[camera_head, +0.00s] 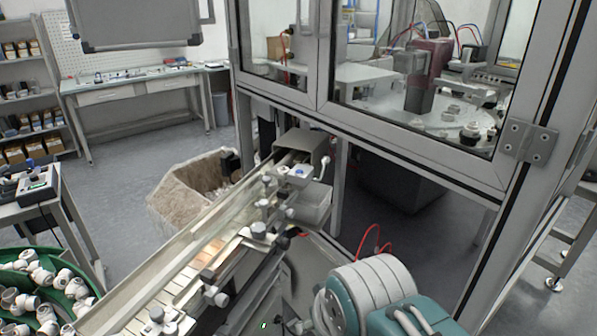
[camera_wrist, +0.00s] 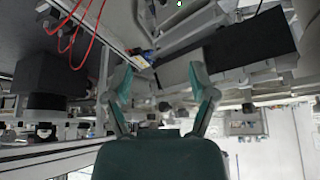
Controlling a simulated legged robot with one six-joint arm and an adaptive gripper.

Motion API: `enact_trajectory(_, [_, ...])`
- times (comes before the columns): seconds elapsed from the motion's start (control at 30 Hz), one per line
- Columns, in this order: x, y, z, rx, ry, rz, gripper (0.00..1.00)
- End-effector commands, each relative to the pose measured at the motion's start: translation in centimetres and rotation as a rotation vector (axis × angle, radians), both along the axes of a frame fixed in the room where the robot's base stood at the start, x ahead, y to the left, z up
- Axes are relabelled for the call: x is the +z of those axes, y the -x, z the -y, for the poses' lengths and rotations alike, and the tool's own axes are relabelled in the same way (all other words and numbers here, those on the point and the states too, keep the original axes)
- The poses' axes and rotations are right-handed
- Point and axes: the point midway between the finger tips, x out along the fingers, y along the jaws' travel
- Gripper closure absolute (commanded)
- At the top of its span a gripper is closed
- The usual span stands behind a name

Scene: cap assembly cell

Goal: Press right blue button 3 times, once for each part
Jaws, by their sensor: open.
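In the head view a small blue button (camera_head: 301,171) sits on a pale box beside the far end of the conveyor. Another blue button (camera_head: 30,163) sits on a dark-topped control box at the left edge. My gripper (camera_wrist: 160,85) shows in the wrist view with its two teal-padded fingers spread apart and nothing between them. In the head view my arm is at the bottom right, apart from both buttons, and its fingertips cannot be made out. I cannot clearly identify a button in the wrist view.
The conveyor (camera_head: 178,262) runs diagonally, with knobs and brackets along its side. A green bowl (camera_head: 85,300) of white parts is at bottom left. A framed glass enclosure (camera_head: 385,130) stands behind my arm. Red hoses (camera_head: 375,238) loop near my arm. Open floor lies at back left.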

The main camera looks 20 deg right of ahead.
Motion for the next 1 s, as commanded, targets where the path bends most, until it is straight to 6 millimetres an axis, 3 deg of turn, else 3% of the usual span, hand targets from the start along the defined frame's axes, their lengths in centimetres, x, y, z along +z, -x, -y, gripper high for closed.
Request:
enact_trajectory(0.1, [0.0, 0.0, 0.0, 0.0, 0.0, 0.0, 0.27])
enact_trajectory(0.13, [0.0, 0.0, 0.0, 0.0, 0.0, 0.0, 0.36])
enact_trajectory(0.27, [0.5, -0.5, 0.0, 0.004, -0.003, 0.002, 0.94])
enact_trajectory(0.3, [0.8, -0.9, 0.0, 0.005, -0.005, 0.003, 1.0])
enact_trajectory(0.67, [6.5, -8.1, 1.2, 0.07, -0.038, 0.04, 1.0])
enact_trajectory(1.0, [11.1, -15.8, 3.8, 0.143, -0.06, 0.106, 1.0])
